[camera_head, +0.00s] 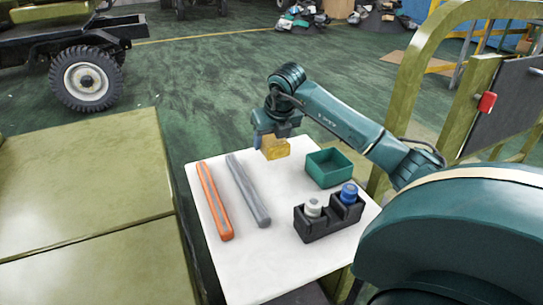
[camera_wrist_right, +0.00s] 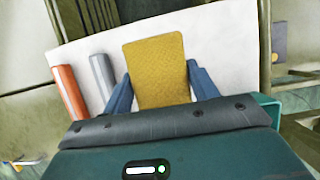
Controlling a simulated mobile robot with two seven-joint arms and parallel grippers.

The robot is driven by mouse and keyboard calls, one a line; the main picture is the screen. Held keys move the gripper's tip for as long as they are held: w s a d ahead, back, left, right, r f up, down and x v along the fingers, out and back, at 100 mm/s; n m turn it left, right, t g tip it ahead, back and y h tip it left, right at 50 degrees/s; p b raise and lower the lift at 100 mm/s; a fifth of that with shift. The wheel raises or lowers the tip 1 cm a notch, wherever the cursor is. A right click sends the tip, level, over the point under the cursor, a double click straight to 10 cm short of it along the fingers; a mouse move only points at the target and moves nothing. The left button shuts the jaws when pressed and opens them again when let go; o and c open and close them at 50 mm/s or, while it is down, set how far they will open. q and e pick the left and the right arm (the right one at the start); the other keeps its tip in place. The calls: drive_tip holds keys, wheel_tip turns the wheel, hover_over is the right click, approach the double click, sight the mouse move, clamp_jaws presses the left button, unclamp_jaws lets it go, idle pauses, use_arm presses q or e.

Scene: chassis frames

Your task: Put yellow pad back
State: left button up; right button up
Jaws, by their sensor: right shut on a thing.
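The yellow pad (camera_head: 275,148) is held between the fingers of my right gripper (camera_head: 268,139), over the far part of the white table top (camera_head: 240,262). In the right wrist view the yellow pad (camera_wrist_right: 156,68) sits between the two blue fingers of the gripper (camera_wrist_right: 160,88), which press on its sides. Whether the pad touches the table cannot be told. A green open box (camera_head: 329,168) stands to the right of the pad and looks empty. My left gripper does not show in either view.
An orange bar (camera_head: 214,199) and a grey bar (camera_head: 247,190) lie on the left half of the table. A black holder (camera_head: 322,222) with a white roll (camera_head: 313,207) and a blue roll (camera_head: 349,193) stands at the right. The front left of the table is clear.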

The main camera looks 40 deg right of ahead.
sight(275, 140)
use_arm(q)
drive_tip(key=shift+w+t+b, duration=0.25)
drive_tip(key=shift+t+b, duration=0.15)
use_arm(e)
drive_tip(key=shift+f, duration=2.1)
drive_tip(key=o, duration=0.9)
drive_tip(key=p+v, duration=0.2)
drive_tip(key=v, duration=0.8)
drive_tip(key=shift+r, duration=0.35)
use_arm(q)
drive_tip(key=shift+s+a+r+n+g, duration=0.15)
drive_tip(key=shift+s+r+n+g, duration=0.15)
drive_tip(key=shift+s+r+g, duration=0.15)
use_arm(e)
drive_tip(key=shift+s+a+r, duration=0.1)
drive_tip(key=shift+s+r, duration=0.25)
drive_tip(key=shift+r, duration=0.3)
